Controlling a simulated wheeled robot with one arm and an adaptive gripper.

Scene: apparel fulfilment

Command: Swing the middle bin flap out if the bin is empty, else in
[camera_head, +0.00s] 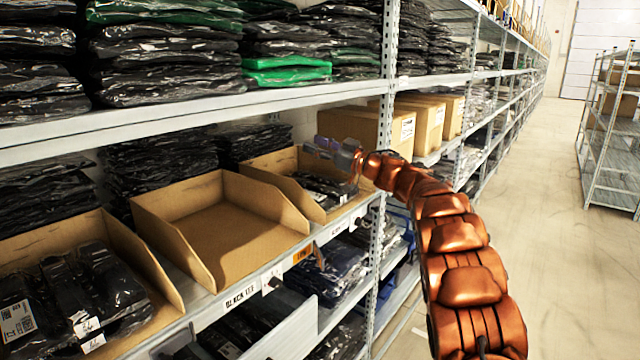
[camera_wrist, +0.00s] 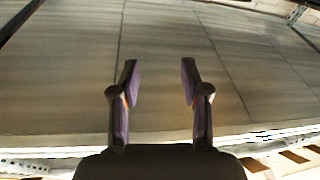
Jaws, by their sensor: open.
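The middle cardboard bin (camera_head: 225,238) stands on the shelf in the head view and is empty; its bare bottom shows. Small tags hang on the shelf edge in front of the bins: a pale one (camera_head: 271,281) below the middle bin, and an orange one (camera_head: 302,254) to its right. I cannot tell for sure which is the flap. My gripper (camera_head: 335,152) is in front of the right bin, above the tags and apart from them. In the wrist view my gripper (camera_wrist: 158,75) is open, with nothing between its fingers.
The left bin (camera_head: 150,268) and right bin (camera_head: 262,166) hold black bagged garments. A metal post (camera_head: 388,75) stands right of the bins. Stacked garments fill the shelf above. The aisle floor (camera_head: 555,260) is open, with a wire rack (camera_head: 608,165) at the far right.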

